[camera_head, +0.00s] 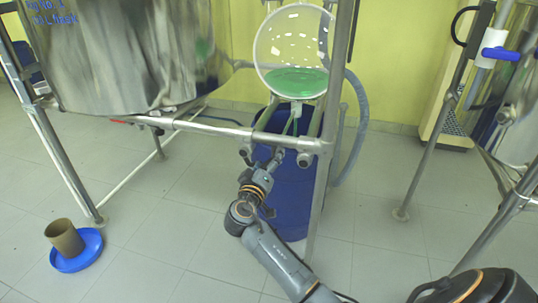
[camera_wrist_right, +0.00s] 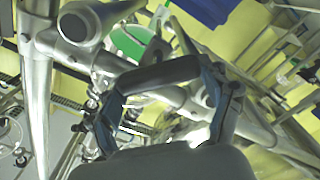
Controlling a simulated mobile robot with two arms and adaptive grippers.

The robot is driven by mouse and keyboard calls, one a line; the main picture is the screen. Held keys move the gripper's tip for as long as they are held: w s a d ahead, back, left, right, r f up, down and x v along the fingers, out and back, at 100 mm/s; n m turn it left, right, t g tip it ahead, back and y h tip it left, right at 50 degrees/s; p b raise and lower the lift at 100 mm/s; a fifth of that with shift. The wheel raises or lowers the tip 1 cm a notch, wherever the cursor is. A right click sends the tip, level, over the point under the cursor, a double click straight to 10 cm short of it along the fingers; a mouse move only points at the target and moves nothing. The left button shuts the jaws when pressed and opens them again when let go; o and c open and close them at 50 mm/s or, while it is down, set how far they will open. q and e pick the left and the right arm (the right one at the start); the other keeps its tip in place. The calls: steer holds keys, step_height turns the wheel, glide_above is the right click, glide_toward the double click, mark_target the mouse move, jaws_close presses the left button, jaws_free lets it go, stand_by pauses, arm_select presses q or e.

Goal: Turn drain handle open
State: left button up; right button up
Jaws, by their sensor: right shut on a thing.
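A round glass vessel (camera_head: 283,32) with green liquid (camera_head: 297,83) in its bottom hangs in the metal frame (camera_head: 215,127), at top centre of the head view. My right gripper (camera_head: 274,157) reaches up from below, under the vessel's outlet and by the frame's crossbar. In the right wrist view my right gripper (camera_wrist_right: 165,85) has its two fingers closed on a dark grey bar-like part (camera_wrist_right: 160,73), which looks like the drain handle. In the head view the gripper hides this part, and its exact angle cannot be told. My left gripper is not in view.
A blue barrel (camera_head: 293,200) stands behind my right arm, with a grey hose (camera_head: 357,135) beside it. A large steel vessel (camera_head: 140,55) is at the left. A brown cup (camera_head: 64,238) stands in a blue dish (camera_head: 82,260) on the floor. A blue-handled valve (camera_head: 502,54) is at the right.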

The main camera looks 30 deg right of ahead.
steer(key=shift+r+n+p, duration=0.15)
steer(key=shift+n+p, duration=0.4)
steer(key=shift+n, duration=0.35)
steer(key=n+p, duration=0.1)
steer(key=n, duration=0.1)
steer(key=n+p, duration=0.2)
steer(key=n, duration=0.1)
steer(key=shift+w+a+f+n, duration=0.1)
steer(key=shift+f+n, duration=0.2)
steer(key=shift+f, duration=0.05)
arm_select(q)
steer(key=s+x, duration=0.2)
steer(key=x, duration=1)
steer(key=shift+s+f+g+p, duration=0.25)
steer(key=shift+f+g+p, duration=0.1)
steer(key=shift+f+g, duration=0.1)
arm_select(e)
steer(key=shift+f+n, duration=0.1)
steer(key=shift+n, duration=0.3)
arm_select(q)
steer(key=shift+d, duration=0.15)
arm_select(e)
steer(key=o, duration=1.1)
